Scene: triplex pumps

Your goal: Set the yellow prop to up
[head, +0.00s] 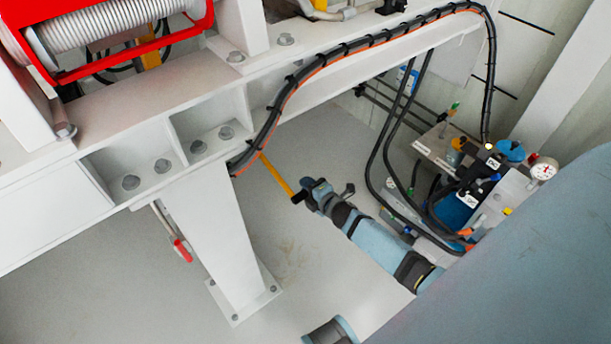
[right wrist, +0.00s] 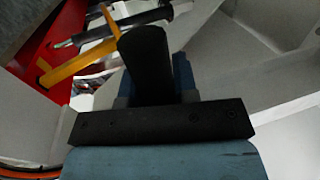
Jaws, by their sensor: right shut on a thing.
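The yellow prop (head: 277,175) is a thin bar in the head view. It slopes down to the right from the lower edge of the white beam and ends in a dark tip at my right gripper (head: 302,194). My right gripper is shut on that lower end. In the right wrist view the yellow prop (right wrist: 72,66) runs from a red plate to the dark fingers of my right gripper (right wrist: 146,50), which hide part of its end. The prop's upper end is hidden behind the beam and cables in the head view. My left gripper is not in view.
The white beam (head: 130,175) and its leg (head: 215,235) stand left of my right gripper. A black cable bundle (head: 275,115) hangs along the beam. A valve block (head: 450,150) with hoses and a gauge (head: 543,169) is at right. The grey floor (head: 280,270) below is mostly clear.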

